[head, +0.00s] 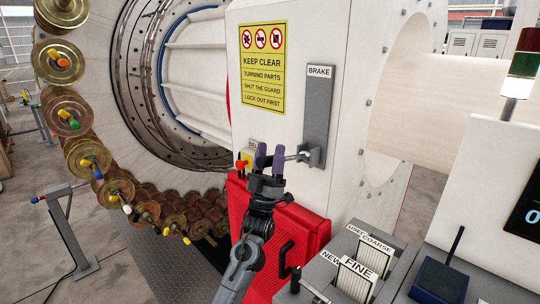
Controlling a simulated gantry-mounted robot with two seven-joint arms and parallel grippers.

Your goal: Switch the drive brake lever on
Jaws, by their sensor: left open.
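The brake panel (317,110) is a tall grey plate under a BRAKE label on the white machine housing. Its lever (295,157) juts left from a grey pivot block (314,155) near the plate's lower end, roughly level. My left gripper (269,156) is open, its two dark fingertips pointing up at the lever's left end. My right gripper is not in view.
A red box with a black handle (287,252) is behind my left arm. Brass spools (68,115) ring the carousel at left. A grey FINE/COARSE unit (341,250) stands at lower right.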

